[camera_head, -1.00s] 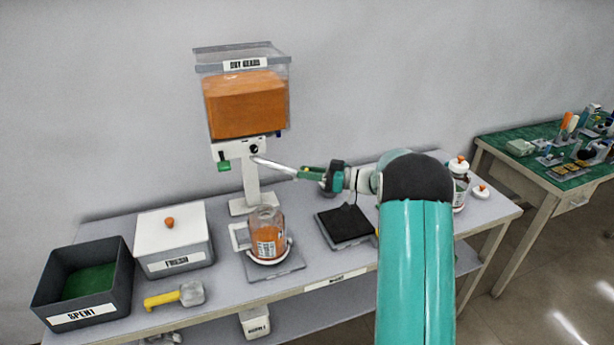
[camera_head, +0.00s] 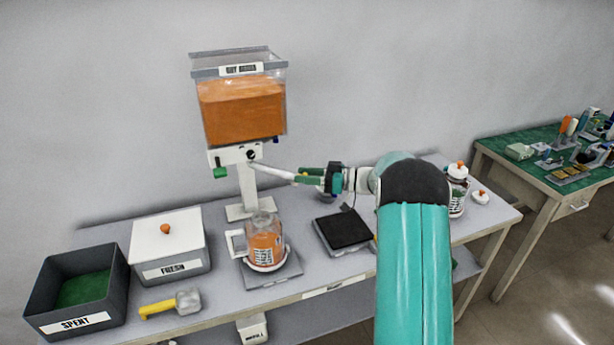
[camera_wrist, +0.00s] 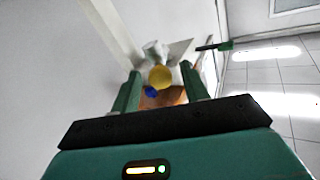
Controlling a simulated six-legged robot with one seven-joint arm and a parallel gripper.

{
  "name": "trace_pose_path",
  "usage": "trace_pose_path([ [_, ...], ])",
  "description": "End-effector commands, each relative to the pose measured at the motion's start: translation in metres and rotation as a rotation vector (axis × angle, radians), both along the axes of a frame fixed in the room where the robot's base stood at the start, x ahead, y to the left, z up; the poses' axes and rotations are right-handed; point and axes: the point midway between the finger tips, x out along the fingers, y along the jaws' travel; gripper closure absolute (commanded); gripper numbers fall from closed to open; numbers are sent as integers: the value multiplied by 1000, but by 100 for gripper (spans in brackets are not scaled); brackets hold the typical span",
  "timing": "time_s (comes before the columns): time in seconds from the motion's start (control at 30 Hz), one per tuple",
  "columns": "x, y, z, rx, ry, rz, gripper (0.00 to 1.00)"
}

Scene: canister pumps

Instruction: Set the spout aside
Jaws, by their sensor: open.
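The spout (camera_head: 271,170) is a pale tube. It slants down to the right from the black knob at the front of the bead dispenser (camera_head: 232,157). My gripper (camera_head: 299,176) is at the spout's right end with its green fingers apart. In the wrist view, my gripper's two fingers (camera_wrist: 160,82) stand apart, with a round yellow disc (camera_wrist: 160,77) seen between them and a blue knob (camera_wrist: 152,92) just below it. I cannot tell whether the fingers touch the spout.
A jar of orange beads (camera_head: 264,246) stands on a grey pad below the dispenser. A dark square pad (camera_head: 343,229) lies to its right. The FRESH box (camera_head: 170,243), SPENT bin (camera_head: 115,290) and yellow-handled scoop (camera_head: 170,304) are at left. A lidded jar (camera_head: 457,190) stands at right.

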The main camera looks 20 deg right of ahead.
Motion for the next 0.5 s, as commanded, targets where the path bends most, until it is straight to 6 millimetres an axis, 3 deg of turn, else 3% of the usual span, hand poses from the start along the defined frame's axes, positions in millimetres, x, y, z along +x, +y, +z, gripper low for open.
trace_pose_path([
  [0.27,-2,-8,-2,-1,3,0,55],
  [0.5,-23,-45,-2,0,3,-3,55],
])
